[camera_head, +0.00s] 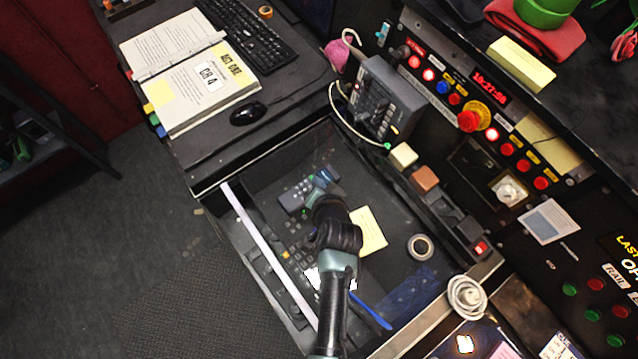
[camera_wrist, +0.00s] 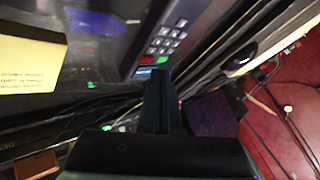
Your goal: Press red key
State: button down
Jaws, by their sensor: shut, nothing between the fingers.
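A dark handset with a keypad (camera_head: 295,198) lies in the open drawer. In the wrist view its pale keys (camera_wrist: 163,43) show near the top middle, with a small lit display below them. My gripper (camera_head: 318,187) is shut and empty, close to the handset's right end in the head view. In the wrist view the shut fingers (camera_wrist: 160,78) point up towards the keypad; contact cannot be told. A red rocker key (camera_head: 481,247) sits at the lower end of the key row on the console.
A yellow note (camera_head: 369,231), a tape roll (camera_head: 420,247) and a blue pen (camera_head: 372,312) lie in the drawer. A grey switch box (camera_head: 385,100) stands at its far edge. Several red buttons, including a large one (camera_head: 468,121), line the console.

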jog(key=shift+f, duration=0.15)
jog(key=shift+f+b, duration=0.3)
jog(key=shift+f, duration=0.25)
dwell(0.4)
jog(key=shift+r, duration=0.1)
jog(key=shift+r+p, duration=0.45)
jog(key=shift+r, duration=0.15)
notch_tip(320, 180, up, 5)
jog(key=p, duration=0.4)
jog(key=shift+r+p, duration=0.1)
jog(key=shift+p, duration=0.3)
